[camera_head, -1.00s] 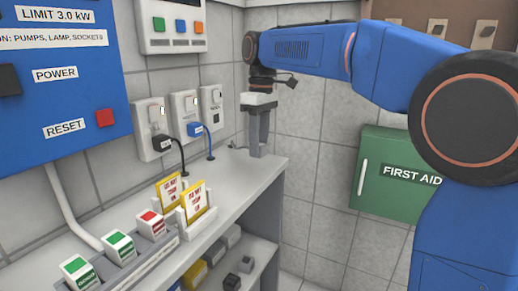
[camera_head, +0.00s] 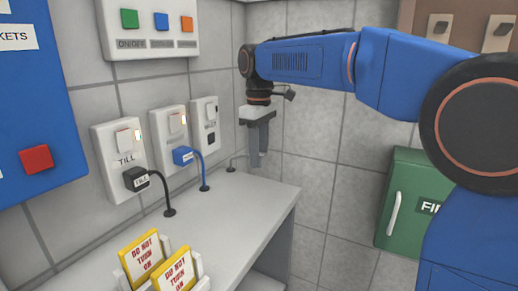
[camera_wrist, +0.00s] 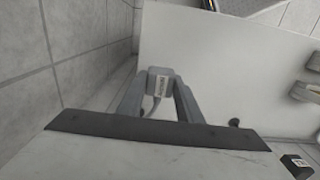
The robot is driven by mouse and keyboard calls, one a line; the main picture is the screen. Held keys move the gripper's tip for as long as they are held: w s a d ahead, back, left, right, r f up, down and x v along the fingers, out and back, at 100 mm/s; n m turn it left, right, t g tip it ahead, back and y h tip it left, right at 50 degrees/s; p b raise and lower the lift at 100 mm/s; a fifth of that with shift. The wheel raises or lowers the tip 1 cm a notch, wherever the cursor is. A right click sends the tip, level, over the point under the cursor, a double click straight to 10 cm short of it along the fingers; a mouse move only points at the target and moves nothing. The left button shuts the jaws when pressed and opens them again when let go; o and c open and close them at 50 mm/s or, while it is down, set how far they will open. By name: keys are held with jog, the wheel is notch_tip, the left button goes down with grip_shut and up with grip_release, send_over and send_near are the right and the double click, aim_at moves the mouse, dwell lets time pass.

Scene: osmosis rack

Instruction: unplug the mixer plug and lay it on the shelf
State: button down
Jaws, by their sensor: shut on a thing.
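My gripper (camera_head: 256,162) is shut on the grey mixer plug, pointing down near the far end of the white shelf (camera_head: 240,200). In the wrist view, the mixer plug (camera_wrist: 160,84) sits between the two fingers of my gripper (camera_wrist: 160,90); its label is too small to read surely. A grey cable runs from it. In the head view the fingers hide most of the plug. The rightmost wall socket (camera_head: 205,124) has no plug in it. I cannot tell the exact gap between plug and shelf.
A black TILL plug (camera_head: 137,180) and a blue plug (camera_head: 184,156) are in the other sockets, with cables running down to the shelf. Yellow DO NOT TURN ON signs (camera_head: 141,254) stand at the front. A green first-aid box (camera_head: 408,205) hangs right. The shelf's middle is clear.

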jog(key=shift+f, duration=3.25)
grip_release()
jog(key=shift+r, duration=4.5)
